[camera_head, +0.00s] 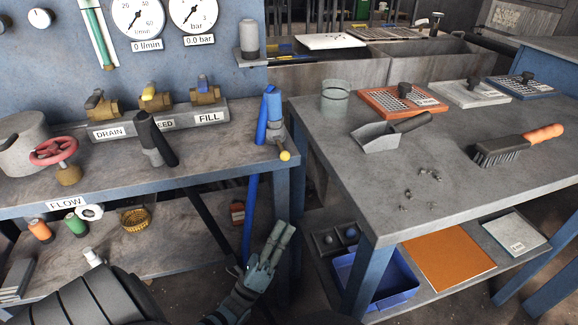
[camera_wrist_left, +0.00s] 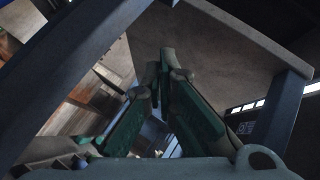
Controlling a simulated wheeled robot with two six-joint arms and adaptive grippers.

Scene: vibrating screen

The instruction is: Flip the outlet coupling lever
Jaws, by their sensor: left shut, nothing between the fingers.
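The outlet coupling (camera_head: 273,129) is a grey fitting with blue hose parts at the right front corner of the left bench. What looks like its lever ends in a yellow ball (camera_head: 285,156), which hangs at the bench's front edge. My left gripper (camera_head: 284,232) is shut and empty, below and in front of the yellow ball, apart from it and pointing up. In the left wrist view its fingers (camera_wrist_left: 166,62) meet at the tips under a bench top, and I cannot make out the lever there. My right gripper is not in view.
A blue hose (camera_head: 249,215) hangs below the coupling beside the bench leg (camera_head: 281,205). A black-handled nozzle (camera_head: 150,140) stands on the left bench (camera_head: 225,150). The right bench (camera_head: 350,195) holds a scoop (camera_head: 385,136) and a brush (camera_head: 500,150). A narrow gap separates the benches.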

